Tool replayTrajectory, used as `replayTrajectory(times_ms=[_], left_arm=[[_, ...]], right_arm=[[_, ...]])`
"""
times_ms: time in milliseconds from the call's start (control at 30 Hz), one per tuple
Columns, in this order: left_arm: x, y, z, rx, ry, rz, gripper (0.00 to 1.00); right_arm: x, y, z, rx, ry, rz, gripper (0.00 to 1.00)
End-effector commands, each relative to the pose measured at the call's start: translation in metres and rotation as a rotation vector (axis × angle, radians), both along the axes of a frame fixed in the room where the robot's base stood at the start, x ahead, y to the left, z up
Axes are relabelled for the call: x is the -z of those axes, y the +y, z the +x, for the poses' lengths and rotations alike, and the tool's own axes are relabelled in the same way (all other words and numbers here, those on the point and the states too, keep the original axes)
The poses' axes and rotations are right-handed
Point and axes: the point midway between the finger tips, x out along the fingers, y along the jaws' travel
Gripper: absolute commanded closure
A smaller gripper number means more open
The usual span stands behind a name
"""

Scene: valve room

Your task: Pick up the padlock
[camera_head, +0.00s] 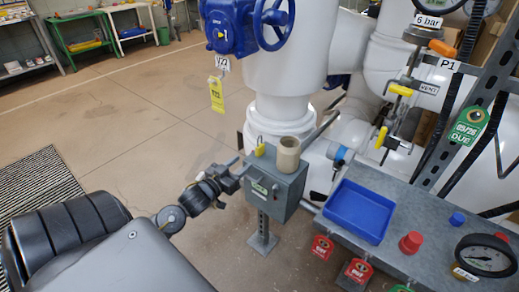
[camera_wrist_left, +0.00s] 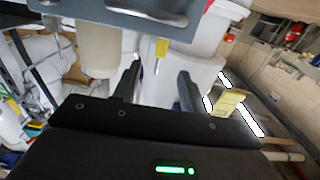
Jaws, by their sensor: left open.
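A small yellow padlock (camera_head: 260,149) with a thin shackle stands on top of a grey box (camera_head: 290,190), left of a beige cup. It also shows in the left wrist view as a yellow block (camera_wrist_left: 162,48), beyond and between the fingertips. My left gripper (camera_head: 238,168) is just left of the box, near its upper edge. In the left wrist view my left gripper (camera_wrist_left: 158,82) has its two fingers apart with nothing between them. The padlock is apart from the fingers. My right gripper is in neither view.
The beige cup (camera_head: 288,156) stands close beside the padlock. A big white pipe (camera_head: 282,95) rises behind the box. A grey bench (camera_head: 420,225) with a blue tray (camera_head: 359,211), red tags (camera_head: 322,247) and a gauge (camera_head: 486,255) lies right.

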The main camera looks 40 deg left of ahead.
Motion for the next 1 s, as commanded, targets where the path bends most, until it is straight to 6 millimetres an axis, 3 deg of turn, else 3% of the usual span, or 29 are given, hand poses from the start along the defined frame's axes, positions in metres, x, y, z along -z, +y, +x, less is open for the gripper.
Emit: replayTrajectory(times_ms=[167,500,767,1000], left_arm=[[-0.003,0.002,0.004,0.004,-0.013,-0.002,0.57],[-0.003,0.003,0.051,0.002,-0.012,-0.001,0.57],[-0.003,0.002,0.06,0.004,-0.011,-0.001,0.57],[-0.007,0.005,0.093,0.003,-0.011,-0.001,0.57]], right_arm=[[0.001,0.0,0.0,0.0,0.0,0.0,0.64],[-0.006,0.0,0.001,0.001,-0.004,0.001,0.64],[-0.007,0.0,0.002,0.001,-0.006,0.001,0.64],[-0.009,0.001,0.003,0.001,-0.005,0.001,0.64]])
